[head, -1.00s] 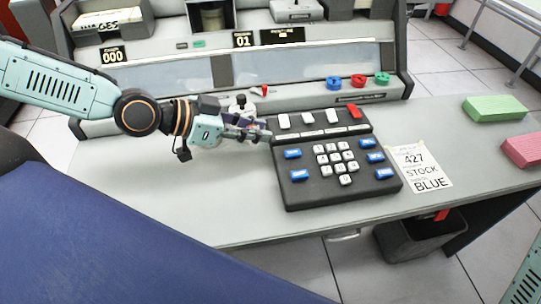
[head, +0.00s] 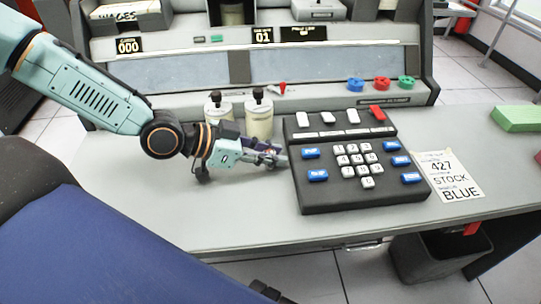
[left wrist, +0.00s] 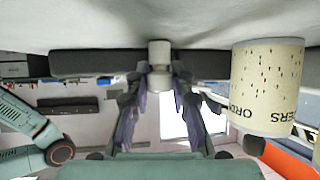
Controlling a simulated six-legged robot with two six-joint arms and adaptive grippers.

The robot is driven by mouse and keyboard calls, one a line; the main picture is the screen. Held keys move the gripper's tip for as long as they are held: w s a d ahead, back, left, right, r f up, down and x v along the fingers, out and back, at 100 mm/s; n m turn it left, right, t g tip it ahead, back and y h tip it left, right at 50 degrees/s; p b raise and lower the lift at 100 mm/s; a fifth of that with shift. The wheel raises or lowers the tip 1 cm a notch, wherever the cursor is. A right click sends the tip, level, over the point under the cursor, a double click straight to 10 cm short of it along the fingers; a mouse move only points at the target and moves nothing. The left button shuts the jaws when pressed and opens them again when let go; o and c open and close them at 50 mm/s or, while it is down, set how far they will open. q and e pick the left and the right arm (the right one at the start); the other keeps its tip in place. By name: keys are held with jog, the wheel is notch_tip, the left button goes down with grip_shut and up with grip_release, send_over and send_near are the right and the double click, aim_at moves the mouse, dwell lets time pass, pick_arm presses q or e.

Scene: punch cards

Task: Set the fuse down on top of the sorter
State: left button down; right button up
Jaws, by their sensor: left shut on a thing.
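My left gripper (head: 274,158) is low over the desk, just left of the black keypad box and in front of two cream canisters. It is shut on a small pale cylinder, which I take for the fuse (left wrist: 159,55); it shows between the fingers in the left wrist view. In the head view the fuse is too small and covered to make out well. The long grey machine (head: 180,98) at the back of the desk, with counters and dark windows, may be the sorter; I cannot tell for sure. My right gripper is out of view.
The keypad box (head: 325,194) stands right of the gripper. The canisters (head: 217,112) (head: 259,119) stand close behind it. A paper note (head: 450,177) and green block (head: 518,118) lie to the right. The desk's front left (head: 150,205) is clear.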

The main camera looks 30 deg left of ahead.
pick_arm(q)
jog(key=shift+f, duration=0.15)
jog(key=c, duration=1.2)
grip_release()
